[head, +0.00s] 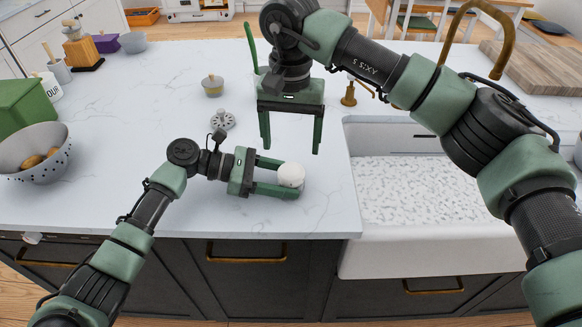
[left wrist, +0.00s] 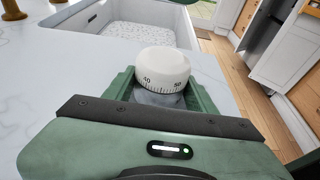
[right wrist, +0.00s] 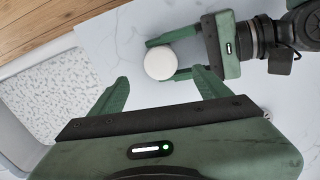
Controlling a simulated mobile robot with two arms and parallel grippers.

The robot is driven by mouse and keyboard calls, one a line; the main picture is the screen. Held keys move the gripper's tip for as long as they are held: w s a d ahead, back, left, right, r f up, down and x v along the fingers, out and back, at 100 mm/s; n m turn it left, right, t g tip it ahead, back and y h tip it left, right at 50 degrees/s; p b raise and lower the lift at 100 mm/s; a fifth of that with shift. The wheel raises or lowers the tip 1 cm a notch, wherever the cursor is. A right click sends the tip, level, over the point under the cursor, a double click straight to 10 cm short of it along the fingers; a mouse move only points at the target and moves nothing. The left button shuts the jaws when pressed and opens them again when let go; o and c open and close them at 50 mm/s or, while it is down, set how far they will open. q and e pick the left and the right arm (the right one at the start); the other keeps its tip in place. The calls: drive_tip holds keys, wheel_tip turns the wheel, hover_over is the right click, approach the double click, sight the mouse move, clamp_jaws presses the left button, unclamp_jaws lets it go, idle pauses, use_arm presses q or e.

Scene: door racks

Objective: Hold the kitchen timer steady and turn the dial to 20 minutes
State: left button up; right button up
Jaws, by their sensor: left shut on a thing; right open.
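The kitchen timer has a white round dial (head: 291,175) on top of a grey base (left wrist: 158,98). It stands on the counter near the front edge, left of the sink. My left gripper (head: 282,178) is shut on the timer's base, low at the counter. My right gripper (head: 290,145) is open and empty, pointing down above and behind the timer. In the right wrist view the plain white dial top (right wrist: 160,64) lies beyond the open fingers (right wrist: 160,85).
The white sink (head: 420,205) is right of the timer. A grey slotted disc (head: 222,121) and a small grey pot (head: 212,86) stand behind my left gripper. A colander (head: 36,152) stands at the left. A brass tap (head: 480,40) rises behind the sink.

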sight(291, 171)
wheel_tip(291, 171, down, 8)
drive_tip(key=shift+f, duration=0.25)
